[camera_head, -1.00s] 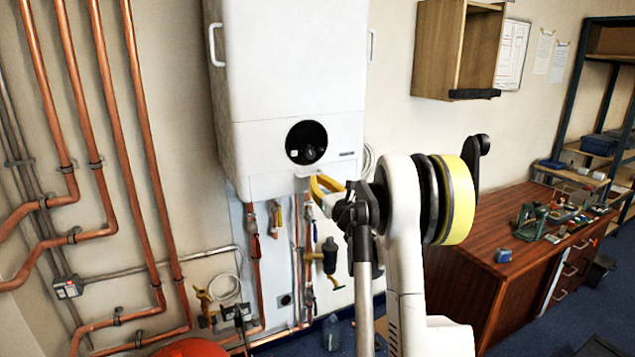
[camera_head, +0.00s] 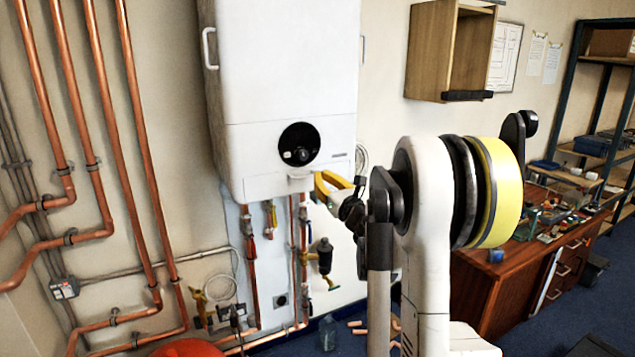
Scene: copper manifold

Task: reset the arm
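My gripper (camera_head: 326,186) shows as yellow fingers just below the lower right corner of the white boiler (camera_head: 280,60). The fingers point left and look spread apart, with nothing seen between them. Part of the gripper's dark body is hidden behind my arm. My arm (camera_head: 424,225) is bent, with a large white and yellow joint on the right side of the view. I cannot tell whether the fingers touch the boiler.
Copper pipes (camera_head: 99,150) run down the left wall. Valves and pipes (camera_head: 325,255) hang below the boiler. A wooden wall cabinet (camera_head: 430,55) is at upper right. A wooden desk (camera_head: 500,300) with tools stands right, beside a dark shelf rack (camera_head: 567,95). A bottle (camera_head: 328,332) stands on the floor.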

